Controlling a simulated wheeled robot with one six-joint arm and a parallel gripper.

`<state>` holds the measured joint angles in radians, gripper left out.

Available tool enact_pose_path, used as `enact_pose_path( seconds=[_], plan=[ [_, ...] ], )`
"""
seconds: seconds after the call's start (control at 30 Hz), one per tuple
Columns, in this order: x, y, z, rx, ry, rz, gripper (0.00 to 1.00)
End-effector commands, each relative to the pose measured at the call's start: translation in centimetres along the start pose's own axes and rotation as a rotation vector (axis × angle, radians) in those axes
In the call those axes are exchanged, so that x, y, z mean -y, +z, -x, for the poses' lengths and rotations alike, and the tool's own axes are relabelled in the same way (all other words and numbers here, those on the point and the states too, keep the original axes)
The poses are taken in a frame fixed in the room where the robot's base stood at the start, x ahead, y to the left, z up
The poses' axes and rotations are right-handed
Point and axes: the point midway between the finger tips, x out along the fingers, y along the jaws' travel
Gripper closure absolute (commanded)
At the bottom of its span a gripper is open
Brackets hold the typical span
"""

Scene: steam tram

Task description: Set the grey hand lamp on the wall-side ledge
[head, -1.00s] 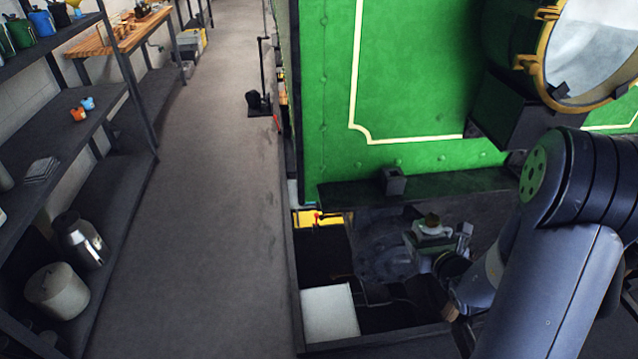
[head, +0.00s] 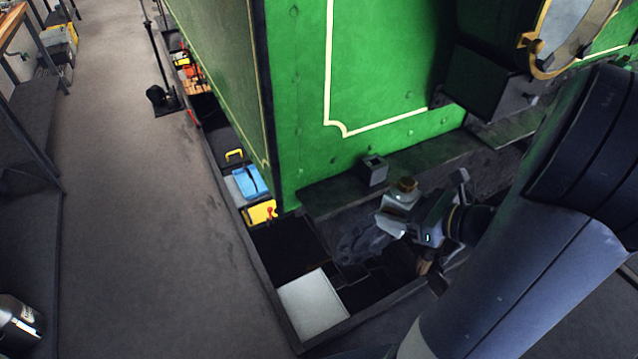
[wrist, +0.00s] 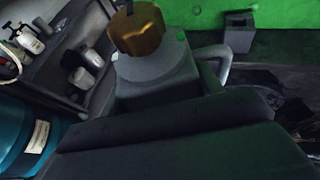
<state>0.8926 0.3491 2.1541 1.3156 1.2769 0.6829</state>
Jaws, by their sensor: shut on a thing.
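The grey hand lamp (head: 391,218) has a boxy grey body and a brass cap. My gripper (head: 418,216) is shut on it and holds it above the dark footplate area. In the wrist view the lamp (wrist: 155,85) shows its brass cap and a curved grey handle, with my dark jaws (wrist: 180,135) across its lower part. A dark ledge (head: 425,157) runs along the foot of the green wall, behind the lamp. I cannot tell whether this is the wall-side ledge. The lamp appears apart from it.
A small grey open box (head: 373,170) stands on the dark ledge. A white block (head: 311,303) and dark bins lie in front. A yellow box (head: 260,212) and a blue box (head: 248,183) stand left of the green wall (head: 385,75). The grey aisle floor (head: 130,220) is mostly clear.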

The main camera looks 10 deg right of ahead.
Motion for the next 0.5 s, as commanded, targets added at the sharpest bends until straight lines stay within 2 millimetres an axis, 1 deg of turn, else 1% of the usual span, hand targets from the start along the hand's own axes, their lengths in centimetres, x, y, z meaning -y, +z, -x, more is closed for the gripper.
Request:
enact_pose_path(
  seconds=[0.07,0.17,0.37,0.5],
  plan=[
    [-0.1,0.0,0.3,0.001,0.005,0.004,0.79],
    [0.1,0.3,-0.4,0.001,0.012,0.008,0.79],
    [1.4,1.8,-3.6,0.002,0.015,0.008,0.79],
    [2.5,2.8,-6.2,0.001,0.015,0.008,0.79]
  ],
)
